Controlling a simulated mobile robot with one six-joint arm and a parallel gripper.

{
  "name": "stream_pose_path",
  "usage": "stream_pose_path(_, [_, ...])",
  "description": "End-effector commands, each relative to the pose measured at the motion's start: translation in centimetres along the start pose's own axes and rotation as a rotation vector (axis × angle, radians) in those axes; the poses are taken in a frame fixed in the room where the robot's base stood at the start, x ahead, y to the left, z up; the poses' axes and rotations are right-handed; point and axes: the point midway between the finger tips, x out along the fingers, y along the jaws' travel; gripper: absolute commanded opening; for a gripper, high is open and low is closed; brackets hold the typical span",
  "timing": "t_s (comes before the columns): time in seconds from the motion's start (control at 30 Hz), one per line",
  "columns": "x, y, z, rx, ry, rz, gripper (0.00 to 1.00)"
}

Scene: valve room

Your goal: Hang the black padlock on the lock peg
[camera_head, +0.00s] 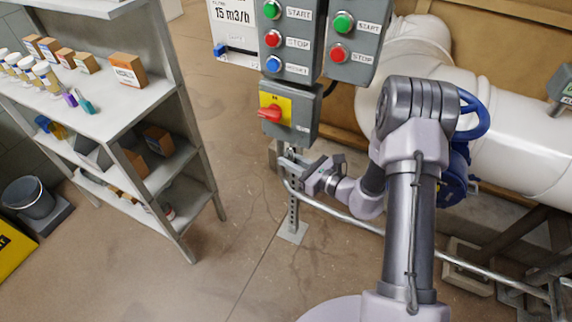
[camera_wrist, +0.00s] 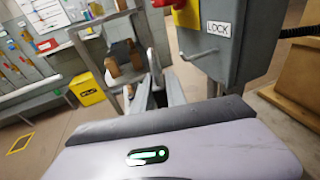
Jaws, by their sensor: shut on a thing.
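My gripper (camera_head: 286,161) is at the front of the grey switch box, just below it in the head view. In the wrist view, its dark fingers (camera_wrist: 158,92) are shut on the black padlock. A pale, upright curved piece that looks like the padlock's shackle (camera_wrist: 153,64) shows between them; the dark body is mostly hidden. The lock peg (camera_wrist: 199,54) is a thin grey rod on the box (camera_wrist: 234,55), beside the LOCK label. In the wrist view it is right of and above the padlock, apart from it. I cannot make out the peg in the head view.
The switch box (camera_head: 290,118) carries a red rotary handle (camera_head: 270,114) on a yellow plate. Button panels (camera_head: 291,35) hang above it. A metal rail (camera_head: 345,217) and white pipes (camera_head: 500,130) are to the right. A shelf (camera_head: 130,108) stands left, with clear floor between.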

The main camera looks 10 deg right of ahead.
Motion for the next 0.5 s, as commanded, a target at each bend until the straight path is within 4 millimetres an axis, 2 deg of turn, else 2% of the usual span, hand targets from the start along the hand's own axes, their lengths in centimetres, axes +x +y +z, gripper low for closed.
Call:
stream_pose_path(0.13, [0.3, -1.2, -0.1, -0.001, -0.001, -0.001, 0.00])
stream_pose_path(0.5, [0.4, -1.5, -0.1, 0.001, 0.000, 0.000, 0.00])
